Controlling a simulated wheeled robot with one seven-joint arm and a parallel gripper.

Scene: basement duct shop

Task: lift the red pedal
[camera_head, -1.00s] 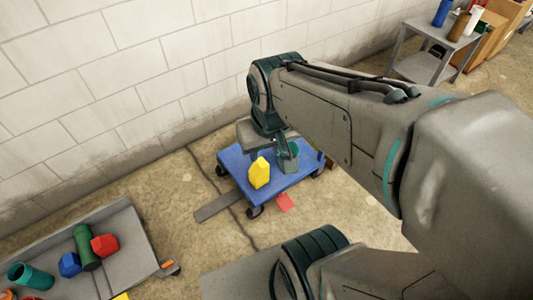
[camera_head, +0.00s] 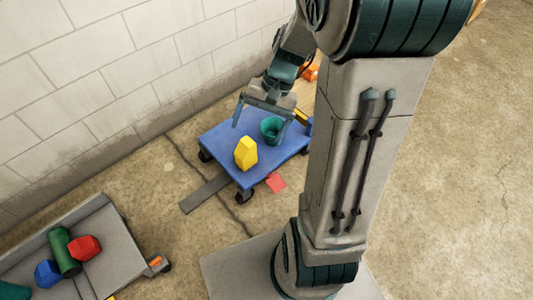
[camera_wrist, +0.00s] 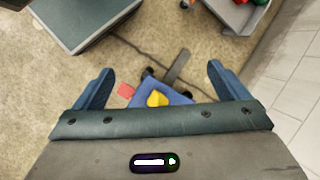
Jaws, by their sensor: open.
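The red pedal (camera_head: 276,183) is a small flat red piece low at the near edge of the blue cart (camera_head: 222,138), close to the floor. In the wrist view the red pedal (camera_wrist: 126,90) shows just left of the cart (camera_wrist: 178,98). My gripper (camera_head: 270,121) is open and empty, with its fingers spread over the far part of the cart. In the wrist view my gripper (camera_wrist: 161,69) shows both fingers apart with nothing between them. The pedal is apart from the fingers.
A grey tray at lower left holds red (camera_head: 85,248), blue and green pieces. A block wall is behind.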

